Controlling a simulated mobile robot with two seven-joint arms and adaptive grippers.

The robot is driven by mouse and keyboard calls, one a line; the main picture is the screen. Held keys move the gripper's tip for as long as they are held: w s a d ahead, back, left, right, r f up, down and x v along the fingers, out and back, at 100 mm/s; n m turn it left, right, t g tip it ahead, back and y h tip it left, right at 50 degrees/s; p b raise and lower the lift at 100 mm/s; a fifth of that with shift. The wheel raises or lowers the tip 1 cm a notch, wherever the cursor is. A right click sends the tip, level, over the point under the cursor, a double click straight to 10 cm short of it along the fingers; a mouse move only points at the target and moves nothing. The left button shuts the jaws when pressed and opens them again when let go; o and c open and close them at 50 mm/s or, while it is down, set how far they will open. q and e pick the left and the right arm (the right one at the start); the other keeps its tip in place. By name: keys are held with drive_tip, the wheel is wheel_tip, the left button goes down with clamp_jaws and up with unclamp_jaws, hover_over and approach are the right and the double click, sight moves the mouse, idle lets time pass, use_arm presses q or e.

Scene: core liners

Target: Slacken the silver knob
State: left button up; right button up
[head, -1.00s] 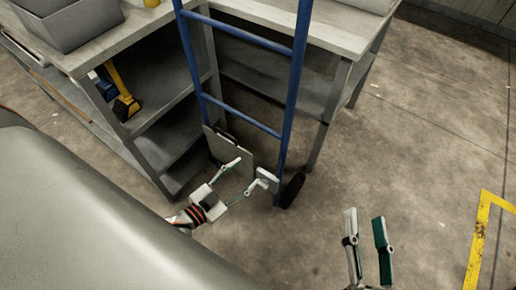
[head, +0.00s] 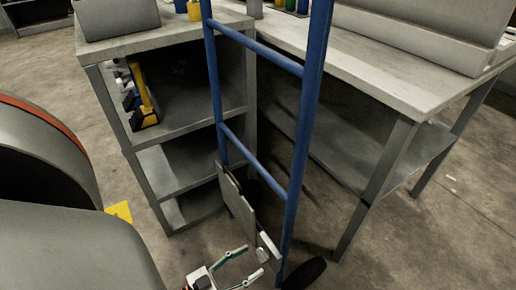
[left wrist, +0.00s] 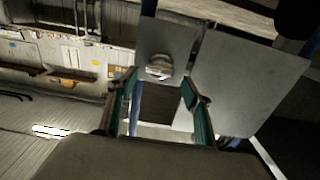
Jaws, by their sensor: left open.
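The silver knob (left wrist: 159,67) is a round metal piece on a flat grey plate, seen in the left wrist view. It also shows small in the head view (head: 262,254), low on the blue hand truck (head: 291,190). My left gripper (head: 251,262) is open, with its green-padded fingers pointing toward the knob. In the left wrist view the fingers (left wrist: 159,83) stand on either side of the knob's line, lower in the picture, with a gap between them. I cannot tell the exact distance to the knob. My right gripper is out of view.
A grey shelf unit (head: 190,127) stands left of the hand truck, with a yellow and black tool (head: 146,103) on it. A workbench (head: 405,82) stands behind to the right. A black wheel (head: 303,274) is beside the knob. The floor at right is clear.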

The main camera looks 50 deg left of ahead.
sight(258, 257)
use_arm(q)
drive_tip(key=shift+w+d, duration=0.15)
drive_tip(key=shift+w, duration=1.4)
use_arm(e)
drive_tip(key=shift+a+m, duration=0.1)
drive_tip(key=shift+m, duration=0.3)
use_arm(q)
drive_tip(key=shift+c, duration=0.4)
drive_tip(key=c, duration=1)
